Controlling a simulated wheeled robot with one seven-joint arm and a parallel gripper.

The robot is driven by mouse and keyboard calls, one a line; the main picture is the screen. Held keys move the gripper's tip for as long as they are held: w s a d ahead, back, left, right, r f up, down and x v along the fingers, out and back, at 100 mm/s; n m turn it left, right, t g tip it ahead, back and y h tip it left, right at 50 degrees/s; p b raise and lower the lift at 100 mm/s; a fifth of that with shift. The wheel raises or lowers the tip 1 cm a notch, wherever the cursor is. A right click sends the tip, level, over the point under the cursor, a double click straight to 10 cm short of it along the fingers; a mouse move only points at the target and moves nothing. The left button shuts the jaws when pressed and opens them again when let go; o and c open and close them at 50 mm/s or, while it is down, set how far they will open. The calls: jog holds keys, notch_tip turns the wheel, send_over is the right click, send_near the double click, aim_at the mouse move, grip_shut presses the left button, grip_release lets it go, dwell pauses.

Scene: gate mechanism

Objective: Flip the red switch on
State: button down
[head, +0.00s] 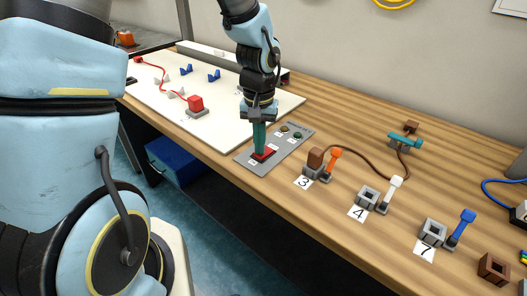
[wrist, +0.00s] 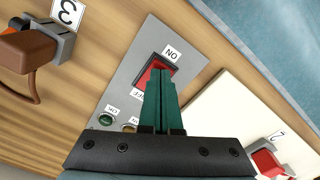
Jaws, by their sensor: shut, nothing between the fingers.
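The red switch (head: 264,153) sits in a dark frame on a grey panel on the wooden table. In the wrist view the red switch (wrist: 150,72) shows between an ON label (wrist: 171,53) and an OFF label that is partly hidden by my fingers. My gripper (head: 259,150) is shut and empty, pointing down at the switch. In the wrist view my gripper's green fingertips (wrist: 160,72) overlap the switch's right part. I cannot tell whether they touch it, or which way the rocker is tilted.
The grey panel (head: 247,161) also has small round buttons (head: 297,135). To its right stand numbered levers with sockets, the nearest being an orange lever (head: 332,158). A white board (head: 219,130) with a red block (head: 195,104) lies to the left.

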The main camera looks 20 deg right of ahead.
jog(key=shift+f, duration=0.3)
jog(key=shift+r, duration=0.15)
jog(key=shift+r+p, duration=2.85)
jog(key=shift+r, duration=0.6)
jog(key=shift+a, duration=0.1)
jog(key=a+r+n, duration=0.2)
jog(key=a+r, duration=0.1)
jog(key=a, duration=0.9)
jog(key=w+a+r+n+t, duration=0.1)
jog(key=a+r+n, duration=0.2)
jog(key=a, duration=1)
jog(key=shift+r+t, duration=0.3)
jog(key=shift+r, duration=0.25)
jog(key=shift+w+a, duration=0.1)
jog(key=shift+w, duration=0.05)
